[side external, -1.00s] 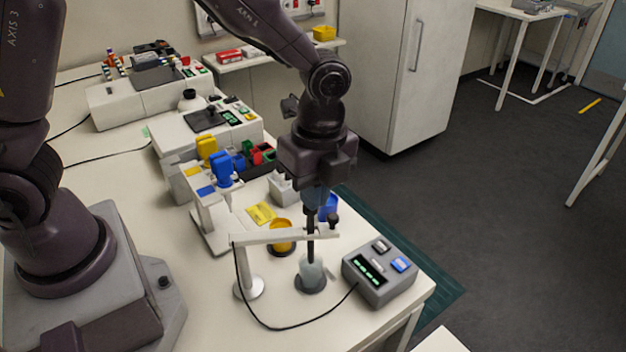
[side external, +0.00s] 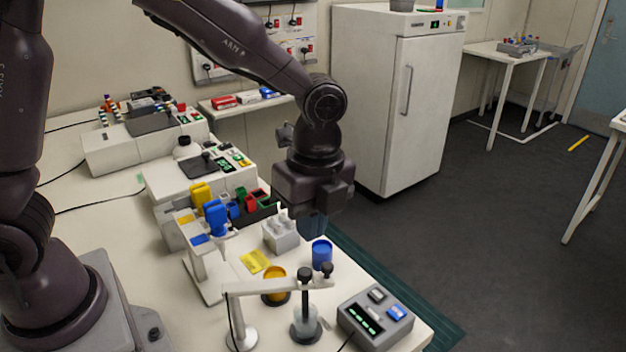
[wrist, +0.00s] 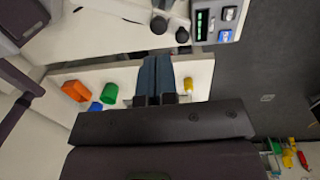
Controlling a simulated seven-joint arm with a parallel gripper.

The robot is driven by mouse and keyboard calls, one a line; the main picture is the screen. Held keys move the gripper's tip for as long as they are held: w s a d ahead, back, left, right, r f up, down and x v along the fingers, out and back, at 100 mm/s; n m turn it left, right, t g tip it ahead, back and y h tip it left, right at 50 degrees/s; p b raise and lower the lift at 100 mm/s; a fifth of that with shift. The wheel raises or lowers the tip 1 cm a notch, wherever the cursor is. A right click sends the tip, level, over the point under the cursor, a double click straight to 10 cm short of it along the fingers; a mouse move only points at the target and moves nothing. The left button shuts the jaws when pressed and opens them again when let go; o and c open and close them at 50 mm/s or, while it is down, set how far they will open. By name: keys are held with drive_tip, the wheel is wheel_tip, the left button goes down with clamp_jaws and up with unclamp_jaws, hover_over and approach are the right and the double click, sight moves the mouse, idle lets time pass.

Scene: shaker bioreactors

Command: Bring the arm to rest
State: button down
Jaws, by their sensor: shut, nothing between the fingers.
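My gripper (side external: 313,228) is shut and empty, raised above the bench behind the white holder arm (side external: 262,287). In the wrist view its two blue-grey fingers (wrist: 156,78) lie side by side with nothing between them. A black-capped probe (side external: 305,274) sits at the holder arm, above a clear vessel (side external: 305,325) on a dark round base. The gripper is apart from both. A second, smaller dark knob (side external: 327,269) is at the arm's end. My arm is bent, reaching from the upper left.
A grey control box (side external: 375,316) stands right of the vessel. A yellow cup (side external: 274,284), a blue cup (side external: 321,255), a white rack (side external: 281,233) and a stand with yellow and blue pipettes (side external: 203,262) are near the gripper. A white cabinet (side external: 385,110) stands behind. Open floor is at right.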

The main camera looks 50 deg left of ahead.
wheel_tip(320, 180, up, 7)
drive_tip(key=s+a+r+n+t, duration=0.2)
drive_tip(key=s+a+n, duration=0.3)
drive_tip(key=n, duration=0.4)
drive_tip(key=s+a+r+n+t, duration=0.3)
drive_tip(key=s+a+n, duration=0.3)
drive_tip(key=s+n, duration=0.2)
drive_tip(key=shift+s+a+r+n+t, duration=0.2)
drive_tip(key=shift+s+r+n+t, duration=0.1)
drive_tip(key=shift+n+t, duration=0.3)
